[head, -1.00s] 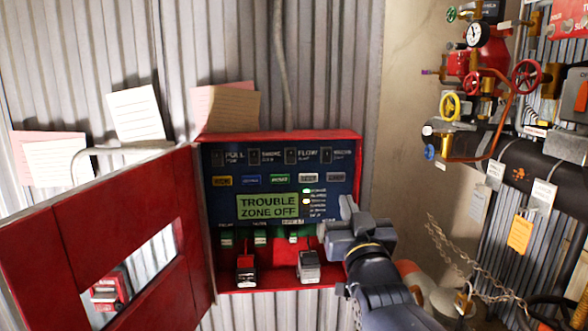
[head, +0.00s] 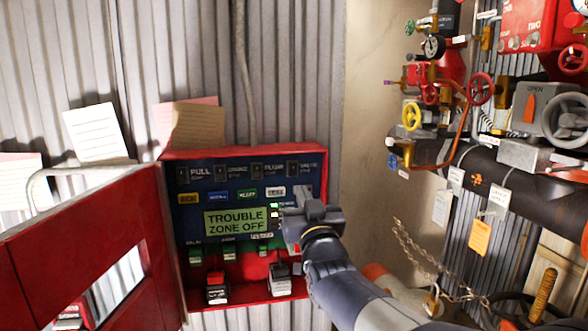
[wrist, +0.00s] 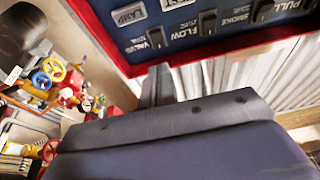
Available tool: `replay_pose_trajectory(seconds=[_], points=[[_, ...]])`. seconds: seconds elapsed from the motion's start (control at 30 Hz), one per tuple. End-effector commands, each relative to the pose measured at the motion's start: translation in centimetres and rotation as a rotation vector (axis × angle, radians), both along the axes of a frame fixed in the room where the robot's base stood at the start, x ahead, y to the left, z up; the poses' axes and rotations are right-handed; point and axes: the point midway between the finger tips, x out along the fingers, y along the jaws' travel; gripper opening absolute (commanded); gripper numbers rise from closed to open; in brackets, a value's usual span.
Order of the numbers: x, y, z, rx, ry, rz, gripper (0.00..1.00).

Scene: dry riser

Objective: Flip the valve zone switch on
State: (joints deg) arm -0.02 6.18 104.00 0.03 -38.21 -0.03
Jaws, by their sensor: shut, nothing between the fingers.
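The valve zone switch (head: 293,168) is the rightmost of the small dark rocker switches along the top of the blue panel (head: 225,188). In the wrist view the valve switch (wrist: 157,38) shows beside its VALVE label. I cannot tell its position for certain. The panel's display (head: 237,221) reads TROUBLE ZONE OFF. My gripper (head: 290,209) is shut and empty, in front of the panel's lower right part, below the valve switch. In the wrist view my gripper's fingers (wrist: 157,84) point toward the panel's edge, apart from the switch in the picture. My gripper hides part of the panel's right side.
The flow switch (head: 256,170) is left of the valve switch. The red box door (head: 95,235) stands open at the left. Two batteries (head: 217,288) (head: 280,280) sit in the box bottom. Pipes and valve wheels (head: 480,88) fill the right, with a hanging chain (head: 430,265).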

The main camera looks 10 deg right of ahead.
Motion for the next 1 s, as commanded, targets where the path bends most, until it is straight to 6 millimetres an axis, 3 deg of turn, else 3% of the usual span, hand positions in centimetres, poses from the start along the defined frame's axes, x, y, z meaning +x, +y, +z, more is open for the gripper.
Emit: replay_pose_trajectory(seconds=[0.2,0.43,1.0], points=[[3.7,0.0,1.4,0.000,0.002,0.000,0.00],[6.3,0.0,2.2,0.000,0.002,0.000,0.00],[7.3,0.0,2.4,0.000,0.003,0.000,0.00]])
